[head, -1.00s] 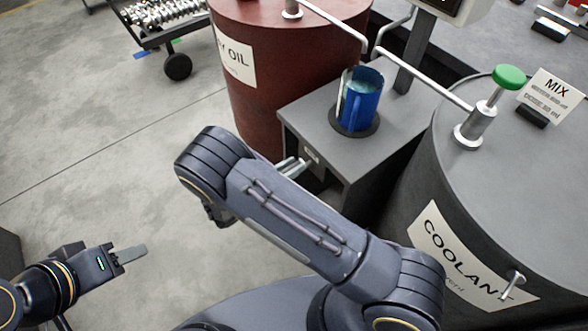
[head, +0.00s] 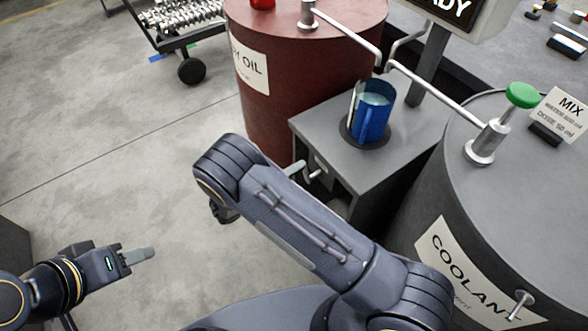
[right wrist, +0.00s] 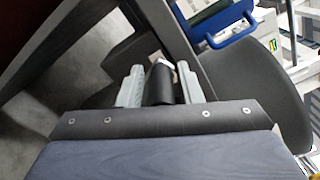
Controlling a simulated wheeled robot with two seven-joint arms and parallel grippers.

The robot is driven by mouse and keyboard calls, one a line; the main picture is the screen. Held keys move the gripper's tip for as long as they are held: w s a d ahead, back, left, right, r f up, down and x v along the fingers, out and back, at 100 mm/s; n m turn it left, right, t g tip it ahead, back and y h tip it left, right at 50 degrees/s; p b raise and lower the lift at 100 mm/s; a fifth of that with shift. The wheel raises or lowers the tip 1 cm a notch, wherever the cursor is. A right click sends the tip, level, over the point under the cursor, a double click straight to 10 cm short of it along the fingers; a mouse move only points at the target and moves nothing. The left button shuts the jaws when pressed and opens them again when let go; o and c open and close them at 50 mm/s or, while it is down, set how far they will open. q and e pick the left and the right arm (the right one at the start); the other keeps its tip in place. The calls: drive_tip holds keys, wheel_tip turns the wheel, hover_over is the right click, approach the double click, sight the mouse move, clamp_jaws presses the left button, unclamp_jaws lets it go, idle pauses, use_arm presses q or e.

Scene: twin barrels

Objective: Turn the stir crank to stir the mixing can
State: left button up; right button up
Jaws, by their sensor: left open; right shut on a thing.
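The mixing can (head: 371,118) is a blue can with a handle and pale liquid inside. It stands upright on a dark round pad on a grey stand (head: 335,125). Its blue handle (right wrist: 232,24) also shows in the right wrist view. My right gripper (head: 305,172) is at the stand's front side, below the can and partly behind my forearm. In the right wrist view its two pale fingers (right wrist: 160,88) are shut on the black crank grip (right wrist: 160,82). The rest of the stir crank is mostly hidden. My left gripper (head: 142,255) is open and empty, over the floor at lower left.
A red oil barrel (head: 285,100) stands left of the stand and a grey coolant barrel (head: 430,225) right of it. Each has a spout pipe towards the can. A green-topped pump (head: 522,95) and a MIX card (head: 563,113) are on the coolant barrel.

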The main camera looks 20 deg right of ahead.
drive_tip(key=shift+s+f, duration=0.1)
drive_tip(key=shift+f, duration=0.15)
drive_tip(key=o, duration=0.7)
drive_tip(key=shift+c, duration=0.2)
drive_tip(key=shift+o, duration=0.3)
drive_tip(key=shift+r, duration=0.1)
drive_tip(key=shift+a, duration=0.1)
drive_tip(key=v, duration=0.7)
drive_tip(key=shift+a, duration=0.3)
drive_tip(key=shift+s, duration=0.1)
